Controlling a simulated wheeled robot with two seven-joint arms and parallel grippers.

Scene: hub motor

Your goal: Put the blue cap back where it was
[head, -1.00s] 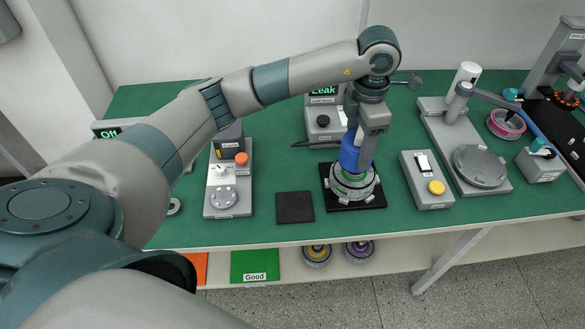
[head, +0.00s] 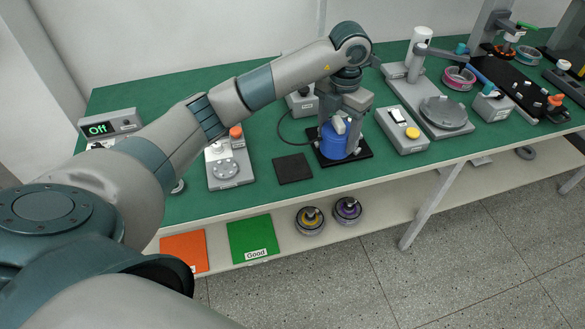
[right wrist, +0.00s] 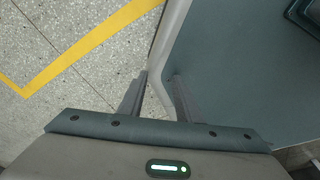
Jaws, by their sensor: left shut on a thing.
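The blue cap (head: 333,146) is at the black square pad (head: 362,153) in the middle of the green bench in the head view. The hub motor seen on this pad earlier is now hidden behind or under the cap. My left gripper (head: 343,126) points down and is shut on the cap from above. Its fingers partly cover the cap. I cannot tell whether the cap is fully seated. My right gripper (right wrist: 158,90) shows in the right wrist view, open and empty, above the floor beside a teal surface.
A flat dark pad (head: 293,168) lies left of the cap. A box with a yellow button (head: 412,133) stands to its right. A round-plate press (head: 445,113) is beyond that. Two motors (head: 310,220) and a green "Good" mat (head: 252,241) are on the lower shelf.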

